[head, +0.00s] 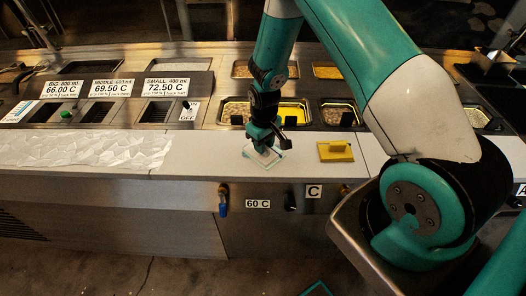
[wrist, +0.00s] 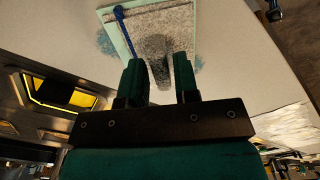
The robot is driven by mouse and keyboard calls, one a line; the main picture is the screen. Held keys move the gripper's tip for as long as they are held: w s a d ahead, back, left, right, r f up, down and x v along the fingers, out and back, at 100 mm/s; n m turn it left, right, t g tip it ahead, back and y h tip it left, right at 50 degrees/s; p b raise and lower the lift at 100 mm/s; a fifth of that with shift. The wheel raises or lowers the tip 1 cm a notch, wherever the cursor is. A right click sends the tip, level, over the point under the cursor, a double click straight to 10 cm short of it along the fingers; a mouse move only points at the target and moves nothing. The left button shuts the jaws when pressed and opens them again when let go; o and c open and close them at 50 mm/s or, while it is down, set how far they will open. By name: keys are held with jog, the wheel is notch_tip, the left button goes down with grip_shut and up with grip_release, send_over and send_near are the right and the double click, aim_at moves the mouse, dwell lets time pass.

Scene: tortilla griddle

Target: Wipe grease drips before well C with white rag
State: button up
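The white rag (head: 263,157) lies flat on the pale counter front, in front of the well with yellow liquid (head: 262,112). In the wrist view the rag (wrist: 188,22) looks grey and speckled, with a pale green edge and a blue stripe. Bluish smears (wrist: 189,63) show on the counter on both sides of it. My gripper (head: 263,143) is right over the rag, pointing down. In the wrist view my gripper (wrist: 160,80) has its fingers apart, with a dark grey lump between them. I cannot tell whether they press on it.
A "C" label (head: 314,191) and a "60 C" label (head: 258,204) are on the front panel. A crinkled white sheet (head: 85,149) covers the counter at left. The counter between it and the rag is clear.

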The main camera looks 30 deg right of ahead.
jog(key=shift+f+b, duration=0.5)
jog(key=shift+f, duration=0.15)
grip_shut()
jog(key=shift+r+p, duration=1.8)
jog(key=shift+r, duration=0.75)
